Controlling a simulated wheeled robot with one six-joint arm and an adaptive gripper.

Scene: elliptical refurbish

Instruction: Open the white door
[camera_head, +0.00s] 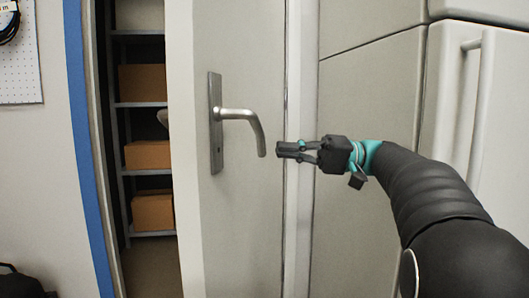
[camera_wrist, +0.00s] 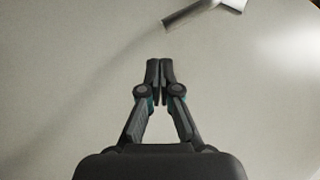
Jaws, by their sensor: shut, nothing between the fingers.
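The white door (camera_head: 245,215) stands partly open in the head view, its left edge away from the blue-edged frame, with a gap showing shelves behind. A grey metal lever handle (camera_head: 240,115) on a long plate is on the door's left side. Its grip bends downward at the right end. My gripper (camera_head: 280,150) is just right of the handle's lower end and looks apart from it. In the wrist view my gripper (camera_wrist: 159,65) is shut and empty in front of the pale door surface (camera_wrist: 70,80), and part of the handle (camera_wrist: 195,13) shows at the top.
Behind the gap is a shelf unit (camera_head: 140,104) with several brown boxes (camera_head: 148,154). The blue frame edge (camera_head: 82,150) is left of the gap. A pale cabinet (camera_head: 370,100) with a vertical handle (camera_head: 481,110) stands at the right, behind my arm.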

